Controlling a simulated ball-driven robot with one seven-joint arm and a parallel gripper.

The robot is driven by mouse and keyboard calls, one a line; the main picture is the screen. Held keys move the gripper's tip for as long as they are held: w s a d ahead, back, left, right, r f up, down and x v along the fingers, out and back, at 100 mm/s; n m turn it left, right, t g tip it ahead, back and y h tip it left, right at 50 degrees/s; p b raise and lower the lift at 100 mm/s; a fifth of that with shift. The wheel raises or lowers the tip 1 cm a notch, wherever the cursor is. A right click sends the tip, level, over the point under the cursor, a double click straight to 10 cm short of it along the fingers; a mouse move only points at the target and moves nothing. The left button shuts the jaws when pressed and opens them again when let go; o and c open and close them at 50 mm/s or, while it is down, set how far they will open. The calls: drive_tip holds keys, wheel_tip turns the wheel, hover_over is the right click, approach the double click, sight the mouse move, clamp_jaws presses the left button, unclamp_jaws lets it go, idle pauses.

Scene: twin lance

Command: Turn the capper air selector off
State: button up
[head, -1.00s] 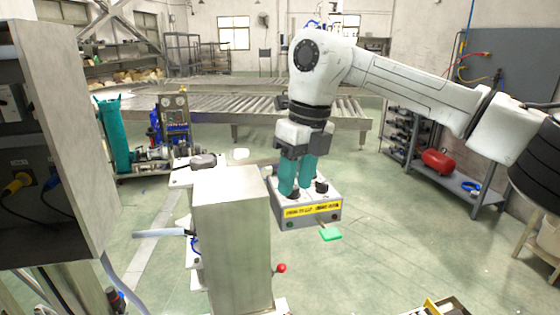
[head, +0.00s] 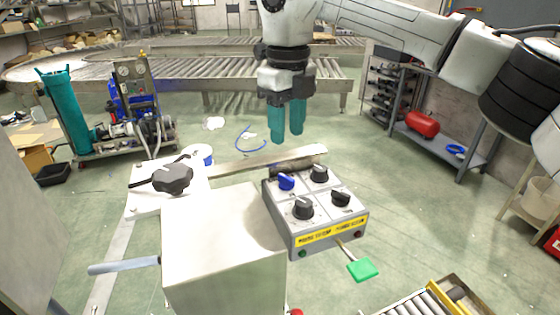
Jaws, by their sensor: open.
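A grey control box (head: 322,229) with a yellow label strip stands in the middle of the head view. Its top carries a blue knob (head: 286,181) at the back left and black knobs at the back right (head: 319,173), front left (head: 303,207) and front right (head: 341,198). The label is too blurred to tell which knob is the capper air selector. My gripper (head: 287,138), with teal fingers pointing down, is open and empty. It appears above and behind the box, apart from all the knobs.
A metal cabinet (head: 225,240) stands just left of the box. A white plate with a large black knob (head: 173,178) lies beyond it. A green paddle (head: 363,270) sticks out at the box's front. A roller conveyor (head: 220,80) crosses the back. Open floor lies to the right.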

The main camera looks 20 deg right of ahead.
sight(286, 177)
wheel_tip(286, 177, down, 10)
drive_tip(key=shift+f+p, duration=0.15)
drive_tip(key=shift+p, duration=0.8)
drive_tip(key=shift+c, duration=0.3)
clamp_jaws()
